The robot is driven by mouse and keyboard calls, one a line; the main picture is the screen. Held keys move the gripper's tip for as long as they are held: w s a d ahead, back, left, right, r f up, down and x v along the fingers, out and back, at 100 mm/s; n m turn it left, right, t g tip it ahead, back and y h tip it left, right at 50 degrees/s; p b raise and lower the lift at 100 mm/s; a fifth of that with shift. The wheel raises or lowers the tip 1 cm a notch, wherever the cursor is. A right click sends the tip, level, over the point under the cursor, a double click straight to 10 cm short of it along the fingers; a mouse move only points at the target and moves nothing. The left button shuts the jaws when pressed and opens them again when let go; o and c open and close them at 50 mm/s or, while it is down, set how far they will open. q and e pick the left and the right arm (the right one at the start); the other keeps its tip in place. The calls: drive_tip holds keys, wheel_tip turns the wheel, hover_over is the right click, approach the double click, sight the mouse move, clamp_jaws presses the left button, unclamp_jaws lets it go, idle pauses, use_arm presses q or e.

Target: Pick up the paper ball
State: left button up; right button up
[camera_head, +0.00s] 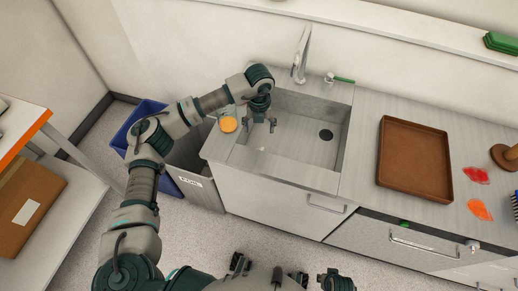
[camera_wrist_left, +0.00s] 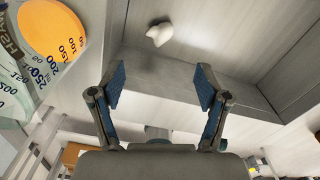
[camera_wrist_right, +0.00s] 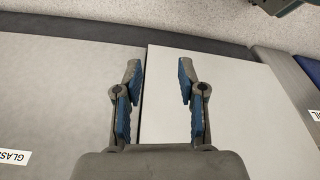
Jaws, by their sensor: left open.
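The paper ball, a small white crumpled lump (camera_wrist_left: 160,33), lies on a pale grey surface that appears to be inside the sink, beyond my left fingertips. In the head view it is too small and pale to make out surely. My left gripper (camera_head: 262,123) hangs over the left part of the sink basin (camera_head: 295,150). In the left wrist view my left gripper (camera_wrist_left: 160,80) is open, with nothing between its fingers. My right gripper (camera_wrist_right: 159,75) is open and empty above the pale cabinet fronts in the right wrist view.
A beaker of orange liquid (camera_head: 228,124) stands on the sink's left rim, close to my left gripper. The faucet (camera_head: 301,55) rises behind the basin. A brown tray (camera_head: 414,195) lies on the counter at right. A blue bin (camera_head: 139,112) stands on the floor at left.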

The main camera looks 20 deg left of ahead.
use_arm(q)
hover_over(258, 148)
drive_tip(key=f, duration=0.7)
drive_tip(key=shift+w+d+f+b, duration=0.3)
drive_tip(key=shift+b, duration=0.05)
drive_tip(key=shift+s+a+f, duration=0.15)
drive_tip(key=shift+a+f, duration=0.25)
drive_tip(key=shift+f, duration=0.35)
wheel_tip(258, 148, down, 4)
drive_tip(key=shift+s+d+r+b, duration=0.1)
drive_tip(key=shift+s+d+b, duration=0.05)
drive_tip(key=shift+b, duration=0.2)
drive_tip(key=shift+d+f, duration=0.15)
drive_tip(key=shift+f, duration=0.15)
drive_tip(key=c, duration=1)
drive_tip(key=shift+a, duration=0.25)
drive_tip(key=shift+c, duration=0.2)
use_arm(e)
wheel_tip(258, 148, up, 4)
drive_tip(key=shift+r, duration=0.25)
